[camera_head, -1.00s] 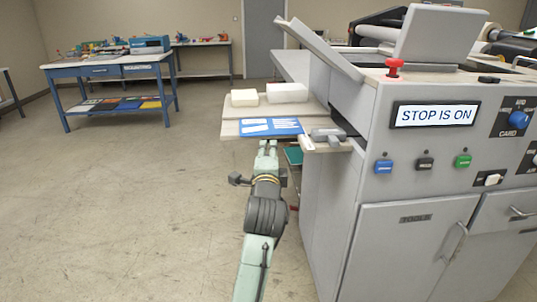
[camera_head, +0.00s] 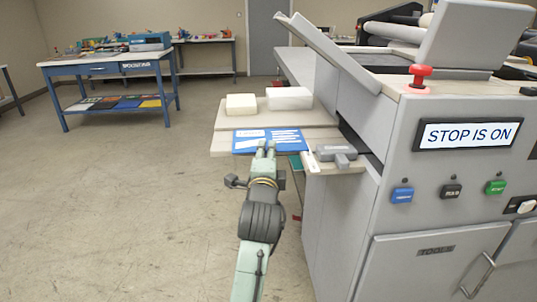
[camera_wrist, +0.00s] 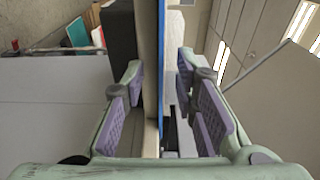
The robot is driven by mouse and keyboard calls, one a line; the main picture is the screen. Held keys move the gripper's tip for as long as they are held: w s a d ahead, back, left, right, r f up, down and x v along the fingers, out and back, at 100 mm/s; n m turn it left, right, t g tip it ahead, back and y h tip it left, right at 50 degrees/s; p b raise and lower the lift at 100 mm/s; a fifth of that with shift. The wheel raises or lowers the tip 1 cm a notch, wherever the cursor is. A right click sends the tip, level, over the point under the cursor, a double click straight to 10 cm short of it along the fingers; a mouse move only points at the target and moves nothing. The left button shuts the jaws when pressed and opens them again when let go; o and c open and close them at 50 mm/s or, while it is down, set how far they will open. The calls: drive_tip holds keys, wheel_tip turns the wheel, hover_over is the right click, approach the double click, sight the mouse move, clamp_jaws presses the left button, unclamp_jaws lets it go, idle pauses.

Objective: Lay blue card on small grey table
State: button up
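The blue card (camera_head: 255,136) with white print lies flat at the front of the pale shelf (camera_head: 226,120) on the machine's left side. My gripper (camera_head: 265,150) is at the card's near edge. In the wrist view my gripper (camera_wrist: 165,100) is open, with a finger on each side of the card's thin blue edge (camera_wrist: 161,60) and a gap on both sides. A beige board edge (camera_wrist: 147,60) runs right beside the card between the fingers. I cannot make out a separate small grey table for certain.
A grey tool (camera_head: 337,152) lies right of the card. Two pale blocks (camera_head: 241,104) (camera_head: 289,98) stand behind it. The big grey machine (camera_head: 335,230) blocks the right; its display reads STOP IS ON. A blue table (camera_head: 103,68) stands far left. The floor at left is clear.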

drive_tip(key=shift+s, duration=0.1)
drive_tip(key=shift+c, duration=0.2)
clamp_jaws()
